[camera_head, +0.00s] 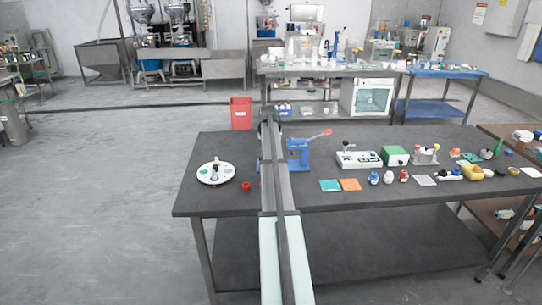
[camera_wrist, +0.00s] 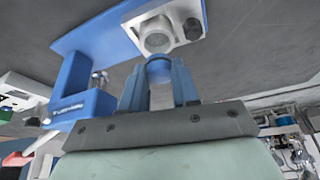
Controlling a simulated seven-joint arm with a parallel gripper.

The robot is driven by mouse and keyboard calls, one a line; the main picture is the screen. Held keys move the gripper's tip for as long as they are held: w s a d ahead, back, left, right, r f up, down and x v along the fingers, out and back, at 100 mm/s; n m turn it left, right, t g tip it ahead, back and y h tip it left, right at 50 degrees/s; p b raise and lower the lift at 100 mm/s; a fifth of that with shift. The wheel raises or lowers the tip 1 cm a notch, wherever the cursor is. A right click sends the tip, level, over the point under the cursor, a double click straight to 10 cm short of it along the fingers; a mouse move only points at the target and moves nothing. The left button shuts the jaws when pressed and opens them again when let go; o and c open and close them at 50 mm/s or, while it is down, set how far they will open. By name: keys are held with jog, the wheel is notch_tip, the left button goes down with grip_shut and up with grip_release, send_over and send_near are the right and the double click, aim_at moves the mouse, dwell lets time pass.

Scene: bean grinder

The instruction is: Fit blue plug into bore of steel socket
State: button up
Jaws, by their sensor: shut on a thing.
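My gripper (camera_wrist: 158,82) is shut on the blue plug (camera_wrist: 159,68), whose rounded blue end shows between the fingertips in the wrist view. The steel socket (camera_wrist: 170,18) is a pale grey block with a round face, set on a blue stand (camera_wrist: 85,38). The plug's end is just below the round face in the picture; I cannot tell whether they touch or whether the plug is in the bore. In the head view the blue stand (camera_head: 298,153) with a red-tipped lever is right of my arm, which hides the plug and socket.
A white round tray (camera_head: 207,180) and a red knob (camera_head: 246,186) lie left of my arm on the dark table (camera_head: 380,195). Teal (camera_head: 330,186) and orange (camera_head: 350,185) mats, a white device (camera_head: 358,159) and a green box (camera_head: 395,156) lie to the right. A red bin (camera_head: 241,113) stands behind.

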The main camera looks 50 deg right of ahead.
notch_tip(320, 180, down, 3)
jog(key=shift+f, duration=0.2)
jog(key=shift+s+f, duration=0.1)
jog(key=shift+f, duration=0.05)
jog(key=shift+a+f, duration=0.1)
jog(key=shift+s+a+f, duration=0.1)
jog(key=shift+f, duration=0.4)
jog(key=o, duration=0.7)
jog(key=shift+o, duration=0.2)
jog(key=shift+r, duration=0.65)
jog(key=v, duration=1.1)
jog(key=shift+r, duration=0.45)
